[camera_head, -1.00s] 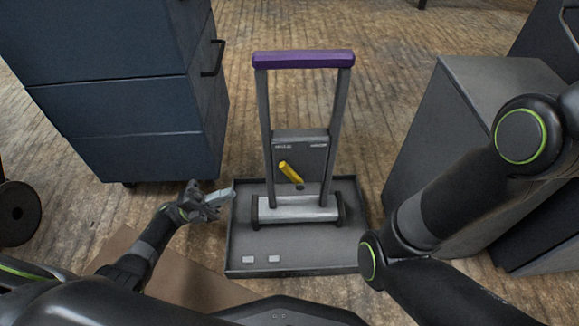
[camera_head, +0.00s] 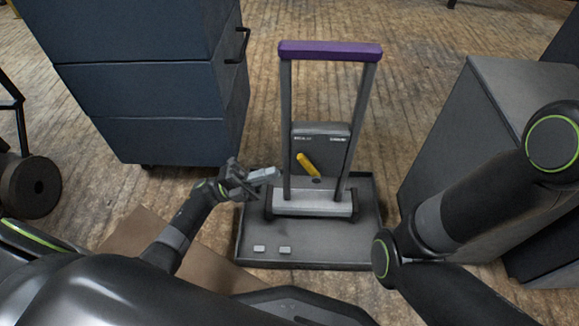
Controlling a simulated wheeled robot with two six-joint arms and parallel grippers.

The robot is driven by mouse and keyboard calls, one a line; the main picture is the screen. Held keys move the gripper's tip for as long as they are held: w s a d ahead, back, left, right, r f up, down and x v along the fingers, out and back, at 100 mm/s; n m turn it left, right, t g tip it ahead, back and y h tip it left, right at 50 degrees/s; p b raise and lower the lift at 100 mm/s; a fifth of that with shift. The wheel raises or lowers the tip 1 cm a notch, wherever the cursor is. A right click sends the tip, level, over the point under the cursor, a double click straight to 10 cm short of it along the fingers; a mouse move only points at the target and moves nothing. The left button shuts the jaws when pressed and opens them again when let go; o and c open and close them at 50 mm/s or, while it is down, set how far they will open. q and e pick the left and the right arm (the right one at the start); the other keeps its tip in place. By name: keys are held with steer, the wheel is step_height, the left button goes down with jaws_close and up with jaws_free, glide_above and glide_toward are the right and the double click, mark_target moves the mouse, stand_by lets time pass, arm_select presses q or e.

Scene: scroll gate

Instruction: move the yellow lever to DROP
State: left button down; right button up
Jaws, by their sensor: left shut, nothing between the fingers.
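The yellow lever (camera_head: 307,164) sits on the grey panel (camera_head: 321,146) between the two posts of the gate. It tilts with its upper end to the left. Small white labels show at the panel's upper left and upper right, too small to read. My left gripper (camera_head: 264,175) is shut and empty, just left of the gate's left post and lower left of the lever, apart from the lever. My right gripper is not in view; only my right arm shows at the right.
The gate has a purple top bar (camera_head: 331,51) and a light grey roller (camera_head: 312,203) low down, on a dark tray (camera_head: 330,249) with two small white tiles. A blue drawer cabinet (camera_head: 160,90) stands at the left, a grey cabinet (camera_head: 460,140) at the right. Wooden floor is free behind.

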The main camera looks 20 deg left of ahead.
mark_target(302, 164)
arm_select(q)
steer(key=b+x, duration=0.1)
steer(key=x, duration=0.4)
steer(key=shift+f, duration=0.1)
steer(key=shift+w+d+r, duration=0.1)
steer(key=shift+d+r, duration=0.2)
steer(key=shift+d, duration=0.1)
